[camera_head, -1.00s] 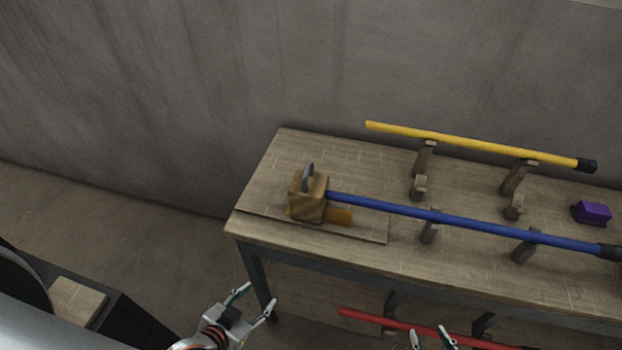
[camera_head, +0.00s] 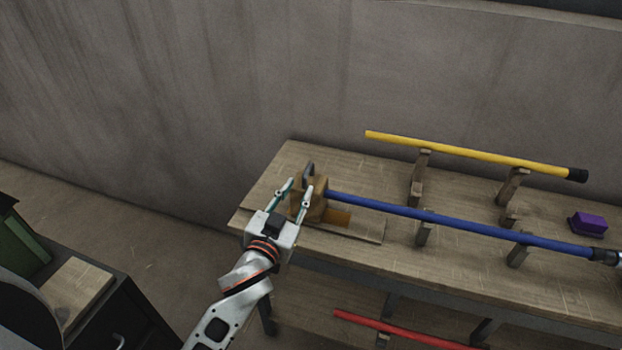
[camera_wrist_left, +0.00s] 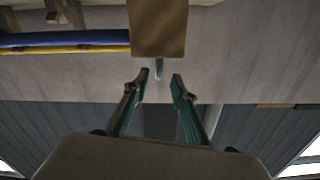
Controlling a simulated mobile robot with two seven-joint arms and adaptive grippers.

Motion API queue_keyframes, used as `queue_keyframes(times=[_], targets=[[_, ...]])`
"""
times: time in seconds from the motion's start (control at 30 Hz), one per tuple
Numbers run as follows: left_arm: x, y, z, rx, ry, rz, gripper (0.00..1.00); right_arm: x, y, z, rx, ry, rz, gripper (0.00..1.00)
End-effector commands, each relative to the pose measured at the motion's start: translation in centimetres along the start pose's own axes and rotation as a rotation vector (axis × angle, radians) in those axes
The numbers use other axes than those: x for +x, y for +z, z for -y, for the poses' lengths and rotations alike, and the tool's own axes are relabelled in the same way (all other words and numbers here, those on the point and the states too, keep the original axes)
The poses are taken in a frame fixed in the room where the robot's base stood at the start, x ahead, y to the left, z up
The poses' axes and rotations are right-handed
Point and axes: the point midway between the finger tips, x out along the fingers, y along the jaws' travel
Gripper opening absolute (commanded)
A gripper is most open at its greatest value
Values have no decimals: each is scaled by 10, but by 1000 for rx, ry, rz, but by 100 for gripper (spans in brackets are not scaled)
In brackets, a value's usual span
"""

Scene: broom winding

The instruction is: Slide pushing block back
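The pushing block (camera_head: 316,197) is a brown wooden block with a grey metal handle on top, at the left end of the workbench. It touches or nearly touches the left end of the blue stick (camera_head: 440,219). My left gripper (camera_head: 297,188) is at the block, its two fingers apart and partly covering it. In the left wrist view the block (camera_wrist_left: 158,28) is ahead of the open fingers (camera_wrist_left: 156,88), with its handle just beyond the fingertips, between their lines. No grip on it shows.
The workbench (camera_head: 275,187) stands against a grey wall. A yellow stick (camera_head: 460,152) rests on wooden supports behind the blue one. A purple block (camera_head: 588,223) is at the right. A red stick (camera_head: 390,327) lies on the lower shelf. A dark cabinet stands at lower left.

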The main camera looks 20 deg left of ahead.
Motion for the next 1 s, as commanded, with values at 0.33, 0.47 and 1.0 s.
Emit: queue_keyframes(times=[0.33, 0.47, 1.0], targets=[[39, -12, 2, -2, -7, -21, 26, 1, -13, -4, -1, 6, -20, 40], [58, -12, 2, -2, -7, -19, 26, 0, -10, -4, -1, 6, -14, 40], [82, -11, 1, -3, -6, -18, 26, -1, -3, -4, -2, 6, 0, 40]])
